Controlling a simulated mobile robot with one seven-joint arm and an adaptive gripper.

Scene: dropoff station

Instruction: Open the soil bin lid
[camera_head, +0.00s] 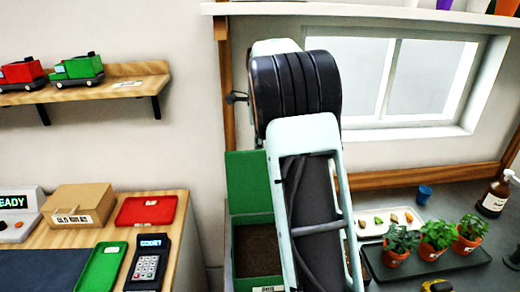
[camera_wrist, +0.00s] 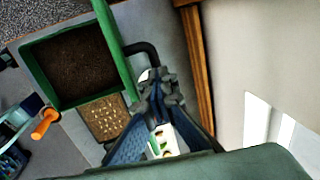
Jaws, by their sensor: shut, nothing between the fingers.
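The soil bin (camera_head: 258,283) is a green box with dark brown soil inside, low in the middle of the head view. Its green lid (camera_head: 247,182) stands upright at the back of the bin, and the soil is uncovered. The bin (camera_wrist: 47,88) also shows in the wrist view, with the lid (camera_wrist: 114,45) nearly edge-on along its right side. A dark curved handle (camera_wrist: 146,50) sticks out from the lid. My gripper (camera_wrist: 160,88) is shut and empty, close to the handle's end; I cannot tell whether they touch. My arm hides the bin's right part in the head view.
Potted plants (camera_head: 437,236) stand in a dark tray right of my arm, by a white tray (camera_head: 403,222). A counter at left holds a red tray (camera_head: 146,210), a green tray (camera_head: 101,268) and a card reader (camera_head: 148,264). A wooden post (camera_wrist: 196,70) runs close beside my gripper.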

